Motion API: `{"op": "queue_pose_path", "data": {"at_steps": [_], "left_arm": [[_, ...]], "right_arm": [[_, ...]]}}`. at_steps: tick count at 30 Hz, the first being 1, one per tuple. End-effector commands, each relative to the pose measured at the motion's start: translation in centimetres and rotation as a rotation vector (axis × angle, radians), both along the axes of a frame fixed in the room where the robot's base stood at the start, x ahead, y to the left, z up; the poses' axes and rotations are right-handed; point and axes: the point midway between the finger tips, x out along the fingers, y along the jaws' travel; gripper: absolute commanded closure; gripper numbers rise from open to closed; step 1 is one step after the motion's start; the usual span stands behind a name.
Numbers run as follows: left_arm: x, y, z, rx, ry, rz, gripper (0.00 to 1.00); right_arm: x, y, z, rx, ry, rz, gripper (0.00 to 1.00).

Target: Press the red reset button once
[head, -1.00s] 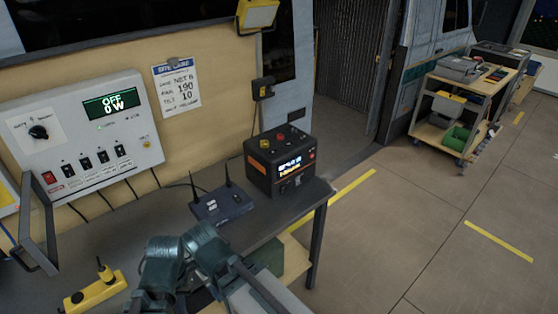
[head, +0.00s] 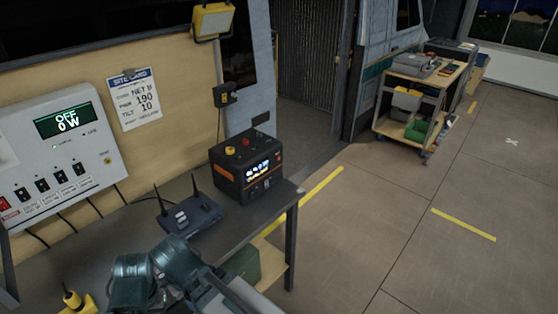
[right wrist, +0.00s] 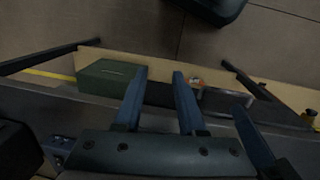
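A black-and-orange power box (head: 245,170) on the bench has a red knob or button (head: 246,142) and a yellow one on top. I cannot read which red part is labelled reset. My right gripper (right wrist: 159,75) is open and empty in the right wrist view, pointing over the bench edge. My left gripper is not in view.
A dark router with antennas (head: 190,215) sits on the grey bench (head: 235,228) beside the power box. A green box (head: 243,262) is below the bench top. A wheeled cart (head: 418,105) stands at the back right. The floor (head: 370,220) right of the bench is clear.

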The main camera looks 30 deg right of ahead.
Motion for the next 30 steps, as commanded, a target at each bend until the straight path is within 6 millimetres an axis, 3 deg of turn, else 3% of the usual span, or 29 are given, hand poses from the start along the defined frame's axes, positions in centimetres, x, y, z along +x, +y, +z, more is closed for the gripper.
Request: {"op": "queue_pose_path", "data": {"at_steps": [1,6,30], "left_arm": [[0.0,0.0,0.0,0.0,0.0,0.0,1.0],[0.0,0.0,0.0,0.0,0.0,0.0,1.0],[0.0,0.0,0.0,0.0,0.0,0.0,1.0]], "right_arm": [[0.0,0.0,0.0,0.0,0.0,0.0,0.72],[0.0,0.0,0.0,0.0,0.0,0.0,1.0],[0.0,0.0,0.0,0.0,0.0,0.0,1.0]]}}
